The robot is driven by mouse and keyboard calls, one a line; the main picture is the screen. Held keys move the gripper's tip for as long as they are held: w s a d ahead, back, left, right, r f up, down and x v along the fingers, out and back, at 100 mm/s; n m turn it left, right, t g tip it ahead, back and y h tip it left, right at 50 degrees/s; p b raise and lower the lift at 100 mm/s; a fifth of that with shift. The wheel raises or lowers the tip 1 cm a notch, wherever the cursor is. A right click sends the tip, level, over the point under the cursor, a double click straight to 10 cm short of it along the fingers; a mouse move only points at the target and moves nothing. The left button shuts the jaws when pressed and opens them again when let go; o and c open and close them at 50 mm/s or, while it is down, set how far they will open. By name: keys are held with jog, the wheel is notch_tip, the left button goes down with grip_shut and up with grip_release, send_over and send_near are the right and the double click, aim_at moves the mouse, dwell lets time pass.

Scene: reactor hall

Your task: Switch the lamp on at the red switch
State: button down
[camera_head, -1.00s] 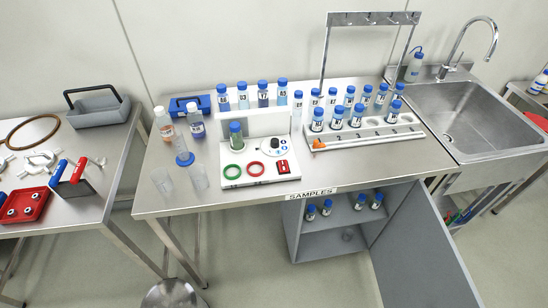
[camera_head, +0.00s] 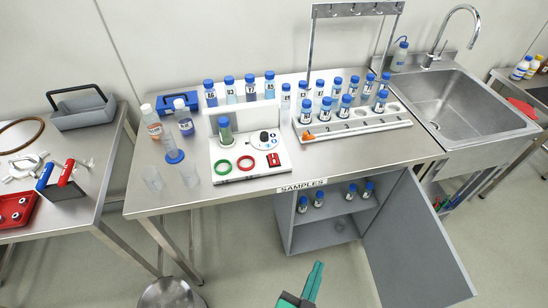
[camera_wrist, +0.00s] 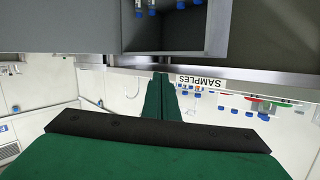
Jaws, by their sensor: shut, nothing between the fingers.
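The red switch (camera_head: 273,160) sits at the right front of a white panel (camera_head: 225,177) on the steel bench. Beside it on the panel are a dial (camera_head: 264,140), a red ring (camera_head: 247,164), a green ring (camera_head: 224,167) and a blue-capped vial (camera_head: 225,130). I cannot tell which part is the lamp. My gripper (camera_head: 315,281) is shut and empty, low in front of the bench and well apart from the switch. In the wrist view the green fingers (camera_wrist: 160,97) are together, below the bench edge with its SAMPLES label (camera_wrist: 202,83).
An open cabinet (camera_head: 325,222) under the bench has its door (camera_head: 415,240) swung out to the right. A vial rack (camera_head: 352,129) stands right of the panel, with a metal hook frame (camera_head: 310,45) behind. A stool (camera_head: 170,293) is below.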

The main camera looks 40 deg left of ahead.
jog(key=w+a+r+n+g+y, duration=0.2)
jog(key=w+a+r+n+y, duration=0.2)
jog(key=a, duration=0.6)
jog(key=w+a+r+n+g+y, duration=0.1)
jog(key=w+a+r+n+y, duration=0.3)
jog(key=w+a+r, duration=0.4)
notch_tip(320, 180, up, 3)
jog(key=shift+a+n+g+y, duration=0.4)
jog(key=shift+a+y, duration=0.4)
jog(key=shift+a, duration=0.25)
jog(key=shift+w, duration=0.2)
send_over(274, 162)
jog(key=shift+s+d+f, duration=0.15)
jog(key=shift+d+f, duration=0.25)
jog(key=shift+d, duration=0.05)
jog(key=f, duration=0.1)
jog(key=a+f, duration=0.1)
jog(key=f, duration=0.1)
jog(key=shift+f, duration=0.15)
jog(key=shift+d+f, duration=0.1)
jog(key=shift+f, duration=0.3)
